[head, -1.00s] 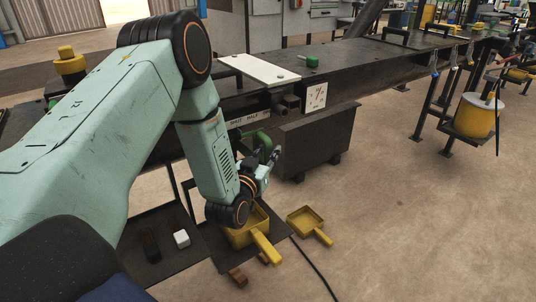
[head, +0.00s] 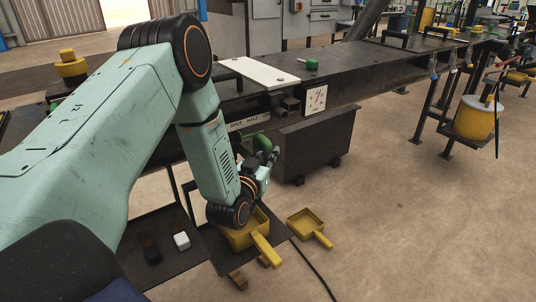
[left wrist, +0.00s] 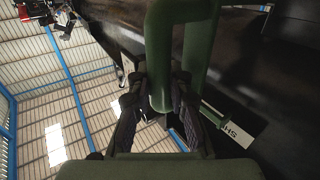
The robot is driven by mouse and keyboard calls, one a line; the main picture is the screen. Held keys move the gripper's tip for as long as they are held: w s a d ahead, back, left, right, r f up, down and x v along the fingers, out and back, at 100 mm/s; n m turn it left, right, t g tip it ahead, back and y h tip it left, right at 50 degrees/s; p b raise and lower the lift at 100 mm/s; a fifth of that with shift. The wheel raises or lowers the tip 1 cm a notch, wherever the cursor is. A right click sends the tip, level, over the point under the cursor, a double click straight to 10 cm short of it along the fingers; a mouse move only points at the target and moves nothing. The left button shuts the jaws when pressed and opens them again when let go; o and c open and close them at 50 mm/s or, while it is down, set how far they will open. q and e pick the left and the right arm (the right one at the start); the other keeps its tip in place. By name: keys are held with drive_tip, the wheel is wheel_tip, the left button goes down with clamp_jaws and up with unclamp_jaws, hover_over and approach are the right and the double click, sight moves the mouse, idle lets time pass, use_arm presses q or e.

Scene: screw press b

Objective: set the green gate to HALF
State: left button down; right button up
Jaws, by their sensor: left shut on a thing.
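The green gate handle (head: 259,141) shows in the head view on the front side of the dark press bench, just below a white label strip (head: 250,120). My left gripper (head: 270,160) is at this handle, and my arm hides part of the gate and the strip. In the left wrist view the green handle (left wrist: 166,50) is a bent bar that runs down between the two dark fingers of my left gripper (left wrist: 158,105), which are shut on it. A label corner (left wrist: 238,128) with part of "SHUT" shows at the right. My right gripper is not in view.
Below my gripper stands a yellow pan (head: 240,238) on a dark platform; a second yellow pan (head: 305,222) lies on the floor. A dark bin (head: 315,145) stands right of the gate. A white block (head: 182,240) lies on a dark tray. Floor at the right is open.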

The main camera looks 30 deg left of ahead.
use_arm(q)
drive_tip(key=w, duration=0.1)
drive_tip(key=w+d+b, duration=0.1)
drive_tip(key=w, duration=0.1)
drive_tip(key=w+d, duration=0.1)
drive_tip(key=shift+w+b, duration=0.3)
drive_tip(key=shift+b, duration=0.1)
drive_tip(key=shift+f, duration=0.1)
drive_tip(key=c, duration=1.5)
unclamp_jaws()
drive_tip(key=shift+d, duration=0.15)
drive_tip(key=shift+a, duration=0.2)
drive_tip(key=shift+s, duration=0.1)
drive_tip(key=s, duration=0.4)
drive_tip(key=s+d, duration=0.1)
drive_tip(key=s, duration=0.2)
drive_tip(key=s+d, duration=0.1)
drive_tip(key=s, duration=0.3)
drive_tip(key=shift+s+d, duration=0.2)
drive_tip(key=shift+s, duration=0.15)
